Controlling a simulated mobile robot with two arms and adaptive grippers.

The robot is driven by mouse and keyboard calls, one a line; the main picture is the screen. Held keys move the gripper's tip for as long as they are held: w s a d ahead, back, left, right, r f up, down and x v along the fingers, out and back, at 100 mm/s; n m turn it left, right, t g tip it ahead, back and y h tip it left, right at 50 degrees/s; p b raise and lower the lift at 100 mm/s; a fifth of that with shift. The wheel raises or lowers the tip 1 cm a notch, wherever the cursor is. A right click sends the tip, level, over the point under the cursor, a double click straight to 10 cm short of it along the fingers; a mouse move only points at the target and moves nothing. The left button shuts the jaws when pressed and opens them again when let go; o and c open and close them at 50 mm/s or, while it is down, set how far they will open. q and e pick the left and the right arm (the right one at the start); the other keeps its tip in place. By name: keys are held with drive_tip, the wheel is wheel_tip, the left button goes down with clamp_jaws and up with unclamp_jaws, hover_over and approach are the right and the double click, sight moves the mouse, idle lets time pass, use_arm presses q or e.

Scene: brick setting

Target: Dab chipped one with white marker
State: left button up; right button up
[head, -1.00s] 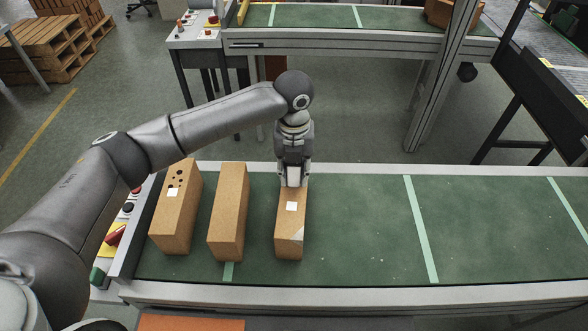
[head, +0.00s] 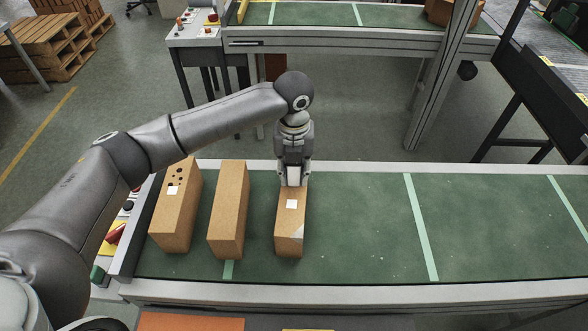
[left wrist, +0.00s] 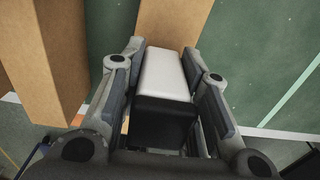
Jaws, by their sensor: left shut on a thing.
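Three tan bricks lie side by side on the green belt. The left brick (head: 175,215) has dark holes and a white square on top. The middle brick (head: 228,215) looks plain. The right brick (head: 289,225) has a pale, chipped-looking near right corner and a white square (head: 291,204) on top. My left gripper (head: 293,181) is shut on the white marker (left wrist: 163,75), a white block with a black end, over the far end of the right brick. I cannot tell whether the marker touches the brick. My right gripper is not in view.
The green belt (head: 365,230) is clear to the right, with pale cross stripes. A control panel with a red button (head: 116,233) is at the belt's left end. An orange surface (head: 190,323) shows at the bottom edge. Another conveyor (head: 310,16) stands behind.

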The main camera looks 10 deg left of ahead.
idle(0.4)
use_arm(q)
drive_tip(key=shift+s+f+p, duration=0.1)
drive_tip(key=shift+f+p, duration=0.05)
drive_tip(key=shift+p, duration=0.15)
idle(1.0)
wheel_tip(320, 180, up, 7)
drive_tip(key=p, duration=0.7)
drive_tip(key=shift+p, duration=0.3)
